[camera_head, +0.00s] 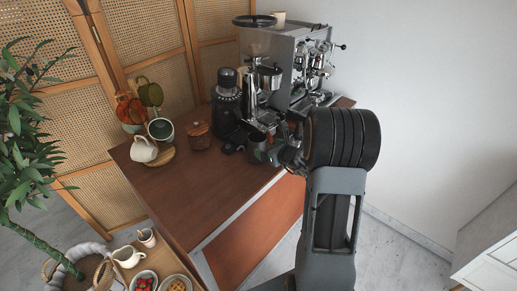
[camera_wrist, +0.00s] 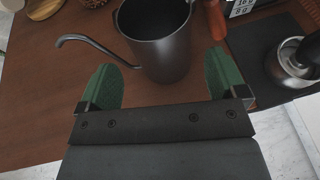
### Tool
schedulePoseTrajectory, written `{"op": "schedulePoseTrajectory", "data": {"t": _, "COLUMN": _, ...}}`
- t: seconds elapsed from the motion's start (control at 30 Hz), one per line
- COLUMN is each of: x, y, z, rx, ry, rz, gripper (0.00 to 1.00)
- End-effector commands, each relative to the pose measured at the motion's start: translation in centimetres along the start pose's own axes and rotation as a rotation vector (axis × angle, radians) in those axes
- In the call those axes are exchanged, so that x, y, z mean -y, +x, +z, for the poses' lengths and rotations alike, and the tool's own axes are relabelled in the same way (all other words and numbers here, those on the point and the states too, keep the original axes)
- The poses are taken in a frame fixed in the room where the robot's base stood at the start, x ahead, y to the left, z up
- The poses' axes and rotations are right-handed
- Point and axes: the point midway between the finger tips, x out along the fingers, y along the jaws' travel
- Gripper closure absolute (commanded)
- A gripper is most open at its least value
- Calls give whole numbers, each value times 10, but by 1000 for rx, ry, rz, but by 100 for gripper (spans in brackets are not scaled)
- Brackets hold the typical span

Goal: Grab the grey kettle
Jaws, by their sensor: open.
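The grey kettle (camera_wrist: 163,45) stands upright on the brown wooden counter in the wrist view, a dark metal pot with a long thin gooseneck spout pointing left. It is just beyond my gripper (camera_wrist: 162,88), roughly centred on the gap. My gripper is open, with one green finger to the left and one to the right, and nothing between their tips. The spout passes above the left finger in the picture. In the head view the kettle (camera_head: 257,147) is small and partly hidden by my arm; the gripper is hard to make out there.
A tamper (camera_wrist: 298,55) on a dark mat and a red-brown handle (camera_wrist: 216,18) are right of the kettle. A coffee machine (camera_head: 275,68) and black grinder (camera_head: 228,105) stand behind. Cups (camera_head: 144,149) and a wooden jar (camera_head: 198,135) are left. The counter front (camera_head: 190,195) is clear.

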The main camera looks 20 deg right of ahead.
Motion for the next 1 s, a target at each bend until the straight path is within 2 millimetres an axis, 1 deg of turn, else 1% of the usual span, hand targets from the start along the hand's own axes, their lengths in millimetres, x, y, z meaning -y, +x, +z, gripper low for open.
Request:
{"op": "schedulePoseTrajectory", "data": {"t": 0.23, "x": -1, "y": 14, "z": 0, "rx": -2, "ry": 0, "rz": 2, "gripper": 9}}
{"op": "schedulePoseTrajectory", "data": {"t": 0.43, "x": -2, "y": 42, "z": 0, "rx": -2, "ry": -1, "rz": 3, "gripper": 9}}
{"op": "schedulePoseTrajectory", "data": {"t": 0.6, "x": -2, "y": 56, "z": 0, "rx": -1, "ry": -1, "rz": 1, "gripper": 9}}
{"op": "schedulePoseTrajectory", "data": {"t": 0.87, "x": -1, "y": 59, "z": -1, "rx": 0, "ry": -1, "rz": 0, "gripper": 9}}
{"op": "schedulePoseTrajectory", "data": {"t": 0.9, "x": -1, "y": 58, "z": -1, "rx": 0, "ry": -1, "rz": 0, "gripper": 10}}
{"op": "schedulePoseTrajectory", "data": {"t": 1.0, "x": -1, "y": 58, "z": -1, "rx": 0, "ry": -1, "rz": 0, "gripper": 20}}
